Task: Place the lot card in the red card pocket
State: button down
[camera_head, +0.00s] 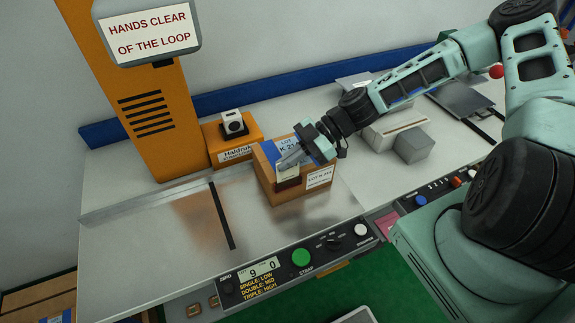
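A blue-and-white card marked LOT K 2… (285,142) is at the top of a brown carton (265,177), partly hidden behind my gripper. My gripper (288,160) reaches in from the right, its grey fingers over the carton's top beside the card. I cannot tell whether the fingers are apart or hold anything. A small pale piece with a dark reddish part below it shows under the fingertips. A pinkish-red piece (387,223) sits at the bench's front edge between two control panels; it may be the red card pocket, but I cannot be sure.
An orange machine (235,142) stands behind the carton, near an orange column (145,95). A control panel (300,262) with a green button runs along the front. The bench's left part is clear.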

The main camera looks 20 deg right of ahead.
aim_at(288, 180)
jog(key=shift+f+p, duration=0.4)
jog(key=shift+f, duration=1.15)
jog(key=c, duration=1.7)
grip_release()
jog(key=b+v, duration=0.5)
jog(key=v, duration=0.6)
jog(key=s+a+r+m+h, duration=0.5)
jog(key=s+a, duration=0.3)
jog(key=s, duration=0.2)
jog(key=s+a+r+m+h, duration=0.5)
jog(key=s+a+r, duration=0.3)
jog(key=s, duration=0.2)
jog(key=shift+h, duration=0.8)
